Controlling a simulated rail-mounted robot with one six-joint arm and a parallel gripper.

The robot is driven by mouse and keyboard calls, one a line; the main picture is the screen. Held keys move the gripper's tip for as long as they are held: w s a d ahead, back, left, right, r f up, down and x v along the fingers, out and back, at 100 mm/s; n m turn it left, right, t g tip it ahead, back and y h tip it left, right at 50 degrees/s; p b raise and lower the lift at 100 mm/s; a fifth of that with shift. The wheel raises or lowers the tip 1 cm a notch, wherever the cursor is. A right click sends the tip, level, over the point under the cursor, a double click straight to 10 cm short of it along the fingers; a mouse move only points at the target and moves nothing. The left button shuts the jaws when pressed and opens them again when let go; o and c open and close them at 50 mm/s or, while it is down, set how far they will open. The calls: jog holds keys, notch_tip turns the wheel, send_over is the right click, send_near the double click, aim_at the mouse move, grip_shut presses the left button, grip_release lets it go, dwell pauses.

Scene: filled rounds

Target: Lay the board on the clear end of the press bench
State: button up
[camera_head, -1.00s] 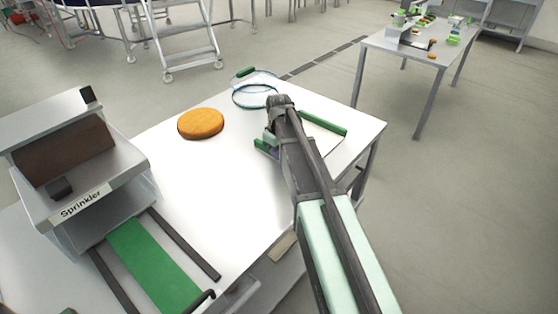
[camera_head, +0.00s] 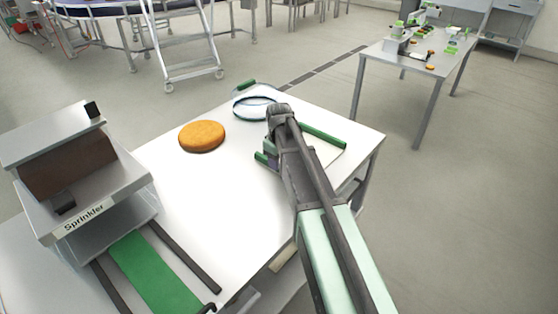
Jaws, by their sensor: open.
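A pale board with green edge bars (camera_head: 323,137) lies on the near white table, partly hidden under my arm. A short green piece (camera_head: 260,158) shows on the other side of my wrist. My gripper (camera_head: 268,152) is open at the board's left side, low over the table. The wrist hides most of the jaws, and I cannot tell whether they touch the board. A far table (camera_head: 430,62) at upper right carries several small green and orange things and a machine. I cannot tell for certain whether it is the press bench.
An orange round (camera_head: 202,136) and a clear ring (camera_head: 254,107) with a green handle lie on the near table (camera_head: 215,190). A machine labelled Sprinkler (camera_head: 75,180) stands left, by a green belt strip (camera_head: 155,275). Open floor (camera_head: 440,210) lies right. A wheeled step ladder (camera_head: 185,45) stands behind.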

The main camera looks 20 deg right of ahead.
notch_tip(320, 180, up, 11)
jog(key=p, duration=0.9)
jog(key=s+a+m, duration=0.3)
jog(key=s+a, duration=0.2)
jog(key=s, duration=0.5)
jog(key=s+a+m, duration=0.2)
jog(key=s+a, duration=0.3)
jog(key=s, duration=0.6)
jog(key=shift+s+f+m, duration=0.2)
jog(key=shift+f+m, duration=0.1)
jog(key=shift+m, duration=0.1)
jog(key=shift+a, duration=0.1)
